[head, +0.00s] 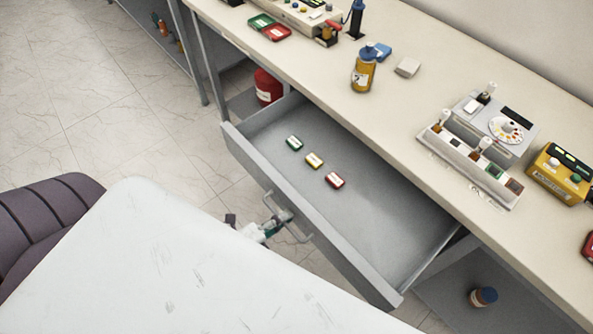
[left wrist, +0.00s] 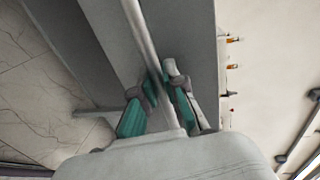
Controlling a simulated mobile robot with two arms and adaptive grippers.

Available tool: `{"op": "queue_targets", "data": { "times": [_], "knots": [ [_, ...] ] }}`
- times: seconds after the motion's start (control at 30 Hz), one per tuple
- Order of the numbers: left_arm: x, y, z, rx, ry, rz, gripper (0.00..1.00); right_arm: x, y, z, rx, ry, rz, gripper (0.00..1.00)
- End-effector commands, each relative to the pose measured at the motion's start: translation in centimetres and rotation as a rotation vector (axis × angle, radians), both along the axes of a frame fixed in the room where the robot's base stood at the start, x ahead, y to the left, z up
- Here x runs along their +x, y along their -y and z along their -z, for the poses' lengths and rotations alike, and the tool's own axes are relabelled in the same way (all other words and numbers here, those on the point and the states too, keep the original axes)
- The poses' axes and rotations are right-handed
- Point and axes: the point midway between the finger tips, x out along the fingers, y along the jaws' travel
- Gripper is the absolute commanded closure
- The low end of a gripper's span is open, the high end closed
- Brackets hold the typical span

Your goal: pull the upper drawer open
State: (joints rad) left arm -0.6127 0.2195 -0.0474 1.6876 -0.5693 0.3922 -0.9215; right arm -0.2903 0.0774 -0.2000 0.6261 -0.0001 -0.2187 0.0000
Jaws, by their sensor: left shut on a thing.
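The upper drawer (head: 385,200) is grey and stands pulled well out from under the bench in the head view. Three small blocks lie inside it: a green one (head: 294,142), a yellow one (head: 314,160) and a red one (head: 334,180). A bar handle (head: 298,238) is on the drawer's front. My left gripper (head: 272,226) is at this handle, partly hidden in the head view. In the left wrist view its teal fingers (left wrist: 161,88) are on both sides of the handle bar (left wrist: 140,25) and shut on it. My right gripper is not in view.
The bench top (head: 300,75) above carries a yellow bottle (head: 363,74), a device with a dial (head: 500,130) and a yellow box (head: 560,175). A red container (head: 267,88) stands below the bench. A brown jar (head: 483,297) is on the lower shelf.

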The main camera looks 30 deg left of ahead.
Motion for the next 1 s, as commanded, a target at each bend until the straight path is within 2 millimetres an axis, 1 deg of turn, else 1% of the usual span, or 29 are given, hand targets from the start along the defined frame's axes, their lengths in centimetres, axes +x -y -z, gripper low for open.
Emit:
{"op": "queue_targets", "data": {
  "times": [0.03, 0.1, 0.23, 0.43, 0.67, 0.7, 0.77, 0.8, 0.83, 1.0],
  "knots": [
    [-0.6, -0.2, 0.1, 0.0, -0.003, -0.001, 1.0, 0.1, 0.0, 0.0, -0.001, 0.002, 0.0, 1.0],
    [-1.2, -0.4, 0.1, 0.0, -0.003, -0.001, 1.0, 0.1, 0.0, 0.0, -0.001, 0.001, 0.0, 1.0],
    [-1.8, -0.6, 0.1, 0.0, -0.002, -0.001, 1.0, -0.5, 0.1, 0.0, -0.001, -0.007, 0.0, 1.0],
    [-2.1, -0.7, 0.1, 0.0, -0.002, -0.001, 1.0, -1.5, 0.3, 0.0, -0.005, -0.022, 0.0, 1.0],
    [-2.0, -0.7, 0.1, 0.0, -0.002, -0.001, 1.0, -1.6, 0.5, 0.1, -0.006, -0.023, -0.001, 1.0],
    [-2.0, -0.7, 0.1, 0.0, -0.002, -0.001, 0.83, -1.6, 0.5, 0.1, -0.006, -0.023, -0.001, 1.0],
    [-2.0, -0.7, 0.1, 0.0, -0.001, -0.001, 0.73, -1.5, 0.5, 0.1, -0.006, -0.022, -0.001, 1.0],
    [-2.0, -0.7, 0.1, 0.0, -0.001, -0.001, 0.66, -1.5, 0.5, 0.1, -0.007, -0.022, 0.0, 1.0],
    [-2.0, -0.7, 0.1, 0.0, -0.001, -0.001, 0.63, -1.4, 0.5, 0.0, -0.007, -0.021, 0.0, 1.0],
    [-2.0, -0.7, 0.0, -0.001, -0.001, 0.0, 0.63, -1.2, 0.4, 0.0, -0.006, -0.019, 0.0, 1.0]
  ]
}}
